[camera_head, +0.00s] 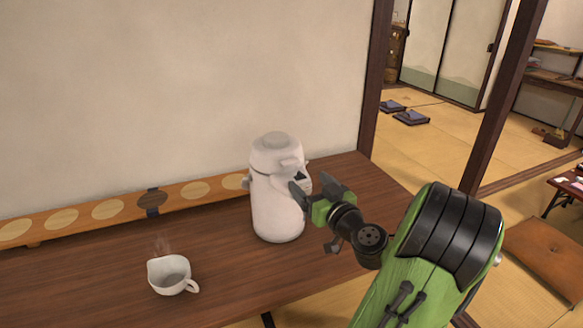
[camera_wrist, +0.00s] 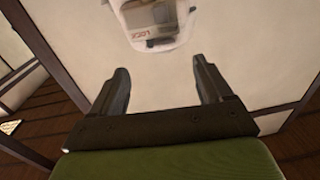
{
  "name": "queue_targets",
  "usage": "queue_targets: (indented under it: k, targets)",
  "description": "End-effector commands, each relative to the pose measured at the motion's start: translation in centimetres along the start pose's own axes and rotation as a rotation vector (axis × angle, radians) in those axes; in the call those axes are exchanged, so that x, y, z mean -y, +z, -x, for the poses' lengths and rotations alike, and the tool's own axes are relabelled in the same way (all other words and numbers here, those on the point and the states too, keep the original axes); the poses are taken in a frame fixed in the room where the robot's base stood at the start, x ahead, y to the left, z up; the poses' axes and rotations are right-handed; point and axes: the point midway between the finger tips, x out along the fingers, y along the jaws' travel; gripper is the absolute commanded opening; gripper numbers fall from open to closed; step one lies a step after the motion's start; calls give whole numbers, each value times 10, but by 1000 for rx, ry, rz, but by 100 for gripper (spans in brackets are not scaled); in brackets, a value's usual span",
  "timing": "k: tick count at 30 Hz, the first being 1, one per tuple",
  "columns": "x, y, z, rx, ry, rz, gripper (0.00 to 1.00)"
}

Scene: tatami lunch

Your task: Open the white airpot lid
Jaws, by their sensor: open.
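The white airpot (camera_head: 275,205) stands upright on the dark wooden table against the wall. Its lid (camera_head: 277,146) is on top and looks closed. My gripper (camera_head: 308,192) is at the right side of the airpot, near its upper body and below the lid; I cannot tell whether it touches. In the wrist view my gripper (camera_wrist: 160,85) has its two fingers spread with nothing between them. Part of the airpot (camera_wrist: 155,22) shows at the top of that view, beyond the fingertips, with a grey panel and red lettering.
A white cup (camera_head: 171,275) with steam above it stands on the table (camera_head: 225,250) to the left of the airpot. A long wooden board (camera_head: 108,212) with pale round discs lies along the wall. The table is clear between the cup and the airpot. A dark post (camera_head: 374,75) rises behind the table's right end.

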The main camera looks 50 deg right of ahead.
Motion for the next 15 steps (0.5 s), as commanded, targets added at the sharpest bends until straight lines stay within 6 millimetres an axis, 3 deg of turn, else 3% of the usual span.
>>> queue_targets:
  k: [3,9,15]
  targets:
    - [1,-3,-32,-1,-6,0,79]
    - [1,-3,-76,-2,-3,-1,79]
    - [0,0,-95,1,0,-1,79]
